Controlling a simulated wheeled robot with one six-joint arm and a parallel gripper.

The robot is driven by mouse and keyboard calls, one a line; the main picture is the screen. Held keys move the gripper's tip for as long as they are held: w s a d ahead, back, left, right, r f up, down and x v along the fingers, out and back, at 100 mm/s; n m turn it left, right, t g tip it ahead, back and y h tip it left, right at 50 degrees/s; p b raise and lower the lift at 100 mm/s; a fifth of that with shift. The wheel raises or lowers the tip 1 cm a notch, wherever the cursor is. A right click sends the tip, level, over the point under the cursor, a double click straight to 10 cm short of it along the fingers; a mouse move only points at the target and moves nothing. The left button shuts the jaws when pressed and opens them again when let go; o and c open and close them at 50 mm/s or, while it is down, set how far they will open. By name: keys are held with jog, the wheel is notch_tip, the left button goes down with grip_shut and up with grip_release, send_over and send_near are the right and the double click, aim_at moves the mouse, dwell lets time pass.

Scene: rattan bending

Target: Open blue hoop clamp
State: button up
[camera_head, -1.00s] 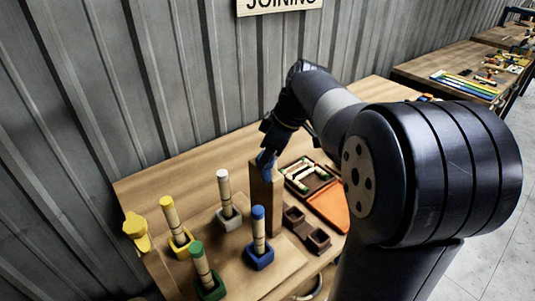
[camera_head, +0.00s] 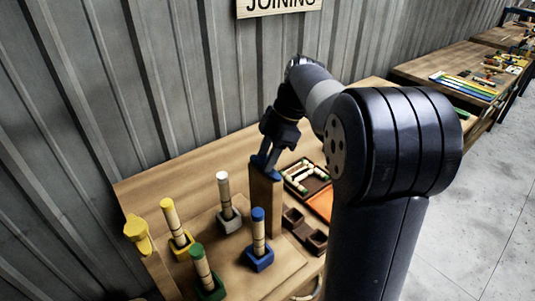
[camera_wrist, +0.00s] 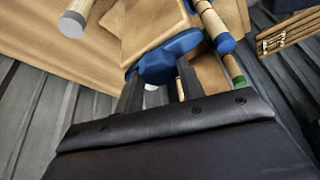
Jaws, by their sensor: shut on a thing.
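The blue hoop clamp (camera_head: 258,161) sits at the top of a wooden post (camera_head: 265,205) that stands on the workbench. My gripper (camera_head: 266,160) reaches down to it from above, and its fingers are shut on the blue part. In the wrist view the blue clamp (camera_wrist: 168,60) lies at the tips of my two dark fingers (camera_wrist: 158,82), against the wooden post (camera_wrist: 150,25). The fingers hide part of the clamp, and I cannot tell how far it is open.
Rods stand in yellow (camera_head: 182,247), white (camera_head: 229,222), blue (camera_head: 260,259) and green (camera_head: 211,290) holders left and front of the post. A yellow piece (camera_head: 138,232) is at the left edge. A brown tray (camera_head: 313,178) and brown cups (camera_head: 316,242) lie right. A corrugated wall is behind.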

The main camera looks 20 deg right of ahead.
dwell(0.4)
jog(key=o, duration=1)
jog(key=v, duration=1)
jog(key=shift+r, duration=0.4)
jog(key=shift+d, duration=0.1)
jog(key=x, duration=1.1)
jog(key=shift+d, duration=0.1)
